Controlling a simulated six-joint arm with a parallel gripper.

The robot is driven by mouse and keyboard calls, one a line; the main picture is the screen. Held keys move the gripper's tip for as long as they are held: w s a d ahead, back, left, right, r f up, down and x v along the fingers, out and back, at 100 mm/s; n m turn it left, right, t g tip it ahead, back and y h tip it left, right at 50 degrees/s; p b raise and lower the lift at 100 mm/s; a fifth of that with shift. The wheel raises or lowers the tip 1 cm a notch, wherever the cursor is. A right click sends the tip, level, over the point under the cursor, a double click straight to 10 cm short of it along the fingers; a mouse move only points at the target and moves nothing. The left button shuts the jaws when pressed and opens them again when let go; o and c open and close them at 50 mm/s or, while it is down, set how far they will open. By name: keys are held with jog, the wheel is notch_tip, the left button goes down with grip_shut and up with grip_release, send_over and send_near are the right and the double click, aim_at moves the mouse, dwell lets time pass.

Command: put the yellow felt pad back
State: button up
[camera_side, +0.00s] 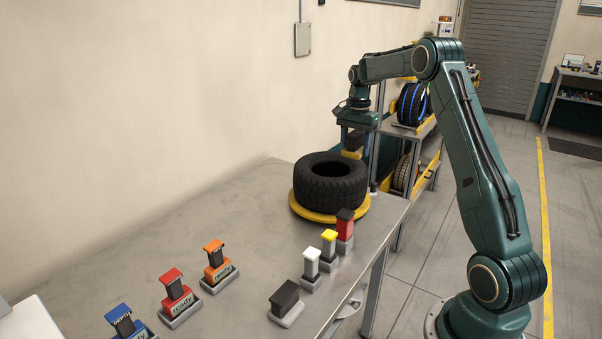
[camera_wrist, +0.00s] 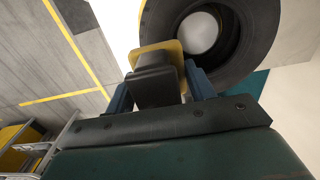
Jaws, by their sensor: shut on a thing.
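My gripper (camera_side: 355,139) is shut on the black handle of the yellow felt pad (camera_side: 352,154) and holds it in the air. In the side view it appears above the far right rim of the tyre (camera_side: 318,190). In the wrist view the pad's yellow base (camera_wrist: 168,47) sticks out beyond the black block between the blue fingers (camera_wrist: 160,90), and the tyre (camera_wrist: 236,65) shows beside it. The tyre lies flat on a round yellow plate (camera_side: 335,217) on the grey table.
Along the table's right edge stand black (camera_side: 285,297), white (camera_side: 311,262), yellow-topped (camera_side: 329,243) and red (camera_side: 345,224) pieces on grey bases. Blue (camera_side: 120,318), red (camera_side: 174,285) and orange (camera_side: 215,261) pieces stand at the left front. The table between the rows is clear.

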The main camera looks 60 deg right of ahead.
jog(key=w+a, duration=0.4)
jog(key=a, duration=0.4)
jog(key=w+a, duration=0.4)
jog(key=a, duration=0.4)
send_over(253, 262)
notch_tip(253, 262, down, 17)
jog(key=shift+r, duration=0.2)
jog(key=shift+f, duration=0.1)
jog(key=shift+f, duration=2.05)
jog(key=shift+f, duration=0.1)
jog(key=o, duration=0.9)
jog(key=shift+o, duration=0.2)
